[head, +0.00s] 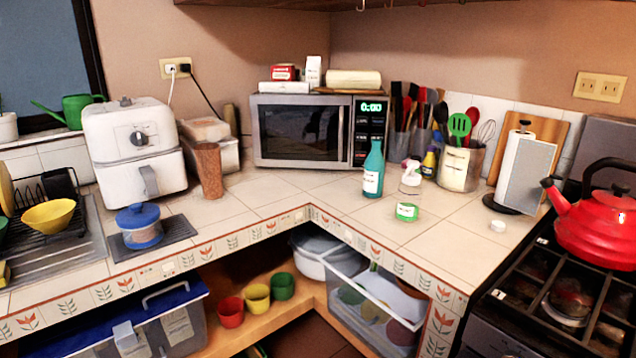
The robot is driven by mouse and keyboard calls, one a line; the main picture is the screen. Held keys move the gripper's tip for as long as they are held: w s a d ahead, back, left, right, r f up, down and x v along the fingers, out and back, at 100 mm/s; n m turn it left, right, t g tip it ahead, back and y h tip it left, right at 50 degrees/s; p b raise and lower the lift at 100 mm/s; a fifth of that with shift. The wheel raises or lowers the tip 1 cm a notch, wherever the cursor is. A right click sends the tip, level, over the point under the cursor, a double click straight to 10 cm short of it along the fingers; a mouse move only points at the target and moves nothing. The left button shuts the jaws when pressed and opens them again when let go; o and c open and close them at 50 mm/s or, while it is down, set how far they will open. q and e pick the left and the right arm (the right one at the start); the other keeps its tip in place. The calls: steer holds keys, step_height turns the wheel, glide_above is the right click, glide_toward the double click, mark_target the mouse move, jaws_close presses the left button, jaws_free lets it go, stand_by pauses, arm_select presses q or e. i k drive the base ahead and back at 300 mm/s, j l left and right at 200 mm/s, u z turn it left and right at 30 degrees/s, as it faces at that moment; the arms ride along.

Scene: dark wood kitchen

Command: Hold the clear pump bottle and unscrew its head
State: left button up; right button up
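The clear pump bottle (411,184) stands upright on the tiled counter, right of the centre of the head view. A pale head sits on top of it. Its fine detail is too small to make out. Neither of my grippers is in view, and nothing is touching the bottle.
A teal bottle (373,172) stands just left of the pump bottle, with a small green tub (406,212) in front. A utensil holder (459,167) and a dark blue-yellow bottle (430,162) are close behind. Counter tiles (450,237) nearby are clear.

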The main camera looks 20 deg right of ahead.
mark_target(408, 197)
steer(key=i+j, duration=0.15)
steer(key=i, duration=0.15)
steer(key=i+j, duration=0.1)
steer(key=i, duration=0.15)
steer(key=i+j+z, duration=0.1)
steer(key=z, duration=0.3)
steer(key=i+j+z, duration=0.25)
steer(key=z, duration=0.15)
steer(key=i, duration=0.05)
